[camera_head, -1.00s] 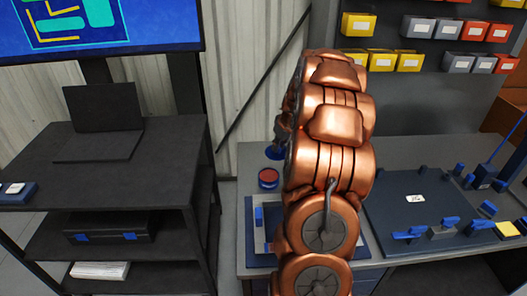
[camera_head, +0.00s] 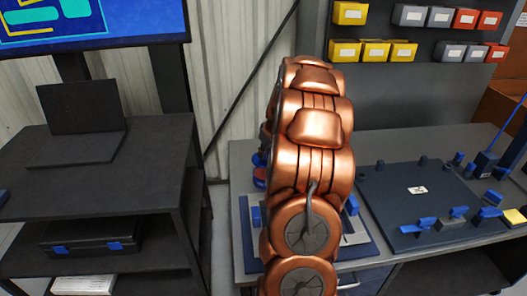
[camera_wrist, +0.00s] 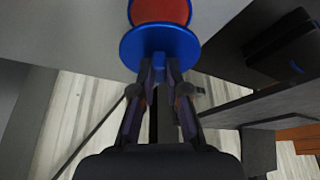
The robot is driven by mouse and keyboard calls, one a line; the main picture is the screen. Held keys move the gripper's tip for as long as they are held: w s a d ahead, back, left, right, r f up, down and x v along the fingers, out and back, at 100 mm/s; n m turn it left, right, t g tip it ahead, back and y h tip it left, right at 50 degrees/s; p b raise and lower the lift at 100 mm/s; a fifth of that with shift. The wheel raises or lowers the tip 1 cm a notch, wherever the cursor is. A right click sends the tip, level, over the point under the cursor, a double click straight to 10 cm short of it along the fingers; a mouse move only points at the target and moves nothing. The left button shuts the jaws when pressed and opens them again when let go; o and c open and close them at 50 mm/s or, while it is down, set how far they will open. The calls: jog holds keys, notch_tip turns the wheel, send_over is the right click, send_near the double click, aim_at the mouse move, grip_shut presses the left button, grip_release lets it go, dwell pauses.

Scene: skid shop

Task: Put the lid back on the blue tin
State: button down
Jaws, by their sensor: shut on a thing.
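The blue tin (camera_head: 260,178) stands open on the grey bench, just left of my copper arm, which covers part of it. Its reddish inside (camera_wrist: 160,10) shows at the top of the wrist view. The round blue lid (camera_wrist: 160,45) is in my gripper (camera_wrist: 160,70), whose fingers are shut on it at the near side of the disc. In the head view the lid (camera_head: 259,159) shows as a small blue sliver just above the tin in the picture. My gripper is mostly hidden there by the arm. I cannot tell whether lid and tin touch.
A blue mat with fixtures (camera_head: 250,262) lies in front of the tin, partly behind my arm. A dark blue board (camera_head: 400,210) with clamps covers the bench at right. A dark cart (camera_head: 150,150) with a laptop stands at left, with a gap to the bench.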

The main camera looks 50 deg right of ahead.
aim_at(267, 161)
jog(key=shift+f, duration=1.7)
jog(key=shift+f+b, duration=0.8)
jog(key=shift+f, duration=0.25)
jog(key=shift+s+a+b, duration=0.1)
jog(key=shift+b, duration=0.7)
jog(key=shift+f+b, duration=0.2)
jog(key=shift+b, duration=0.6)
dwell(0.8)
dwell(0.4)
jog(key=c, duration=1.1)
grip_release()
jog(key=shift+o, duration=0.4)
jog(key=o, duration=0.4)
